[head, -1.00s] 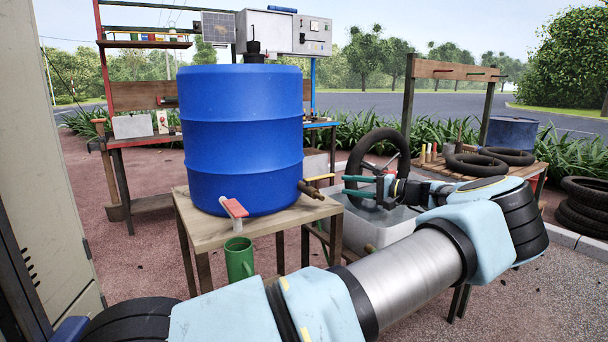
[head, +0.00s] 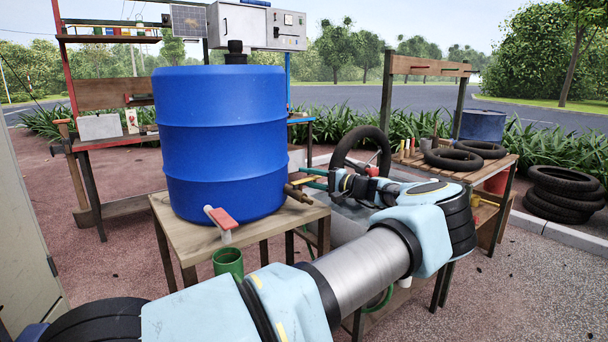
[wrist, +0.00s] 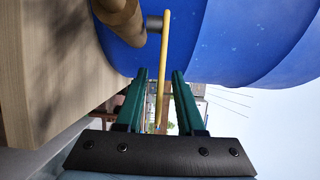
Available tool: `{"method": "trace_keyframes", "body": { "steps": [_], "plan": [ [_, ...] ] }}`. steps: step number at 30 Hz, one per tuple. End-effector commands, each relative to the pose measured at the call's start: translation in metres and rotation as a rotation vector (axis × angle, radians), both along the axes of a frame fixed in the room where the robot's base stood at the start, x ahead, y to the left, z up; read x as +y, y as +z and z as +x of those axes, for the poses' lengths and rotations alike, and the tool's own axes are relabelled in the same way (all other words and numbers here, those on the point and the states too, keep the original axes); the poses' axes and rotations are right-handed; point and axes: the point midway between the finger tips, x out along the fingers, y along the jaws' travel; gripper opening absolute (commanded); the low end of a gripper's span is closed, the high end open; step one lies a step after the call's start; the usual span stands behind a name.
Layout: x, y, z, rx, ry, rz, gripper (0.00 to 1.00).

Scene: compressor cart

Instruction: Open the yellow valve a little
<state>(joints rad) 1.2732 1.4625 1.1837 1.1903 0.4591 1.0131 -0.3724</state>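The yellow valve is a thin lever (wrist: 166,50) on a brass pipe (wrist: 119,22) coming out of the blue barrel. In the head view the lever (head: 302,181) shows just past my green fingertips, above the brass pipe (head: 297,193). My gripper (wrist: 160,73) is open, with its two green fingers on either side of the lever. The lever runs lengthwise between them, with a gap on both sides. In the head view my gripper (head: 312,178) is right of the barrel, at the lever.
The blue barrel (head: 222,140) stands on a wooden table (head: 180,232). A red-handled tap (head: 222,218) is at its front, above a green mug (head: 228,262). Inner tubes lie on a bench (head: 505,160) at right. A tyre tube (head: 345,150) stands behind my gripper.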

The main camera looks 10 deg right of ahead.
Motion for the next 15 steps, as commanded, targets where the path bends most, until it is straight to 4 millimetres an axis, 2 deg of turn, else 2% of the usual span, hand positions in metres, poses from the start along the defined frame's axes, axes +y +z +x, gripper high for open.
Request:
{"method": "trace_keyframes", "body": {
  "steps": [4, 13, 15],
  "plan": [
    [0.0075, 0.0000, 0.0071, 0.000, -0.001, 0.000, 0.38],
    [0.0091, -0.0007, 0.0084, 0.000, -0.001, 0.000, 0.38],
    [0.0091, -0.0007, 0.0084, 0.001, -0.001, -0.001, 0.31]
  ]
}}
